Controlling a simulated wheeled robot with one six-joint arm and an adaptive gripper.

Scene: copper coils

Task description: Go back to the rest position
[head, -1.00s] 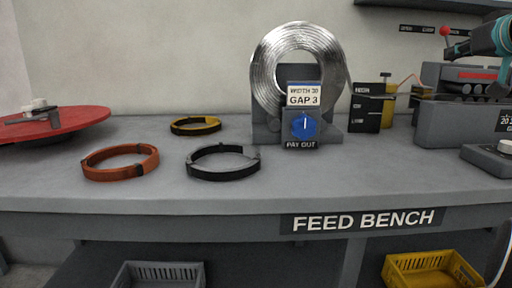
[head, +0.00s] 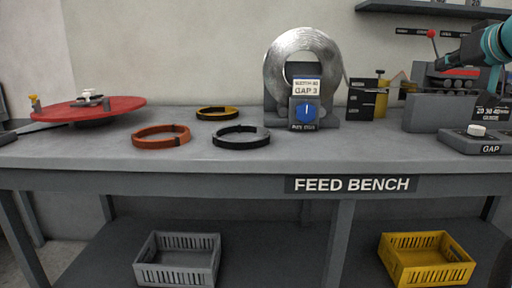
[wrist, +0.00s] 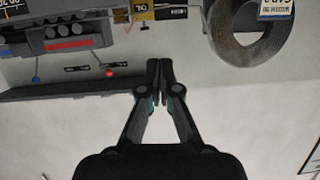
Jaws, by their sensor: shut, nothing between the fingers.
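My gripper (wrist: 158,72) shows in the wrist view with its two dark fingers together and nothing between them. It is in free space in front of the wall, apart from the bench things. The wrist picture is upside down. In the head view a teal and dark part of my arm (head: 492,46) reaches in at the upper right, over the right end of the feed bench (head: 240,180). I cannot make out the fingertips there.
A silver coil (head: 275,65) stands on the bench. Orange (head: 160,141), black (head: 240,142) and yellow (head: 217,113) rings lie left of it. A red turntable (head: 65,110) is far left. Grey (head: 178,262) and yellow (head: 425,262) crates sit below. A wall shelf (head: 430,9) hangs upper right.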

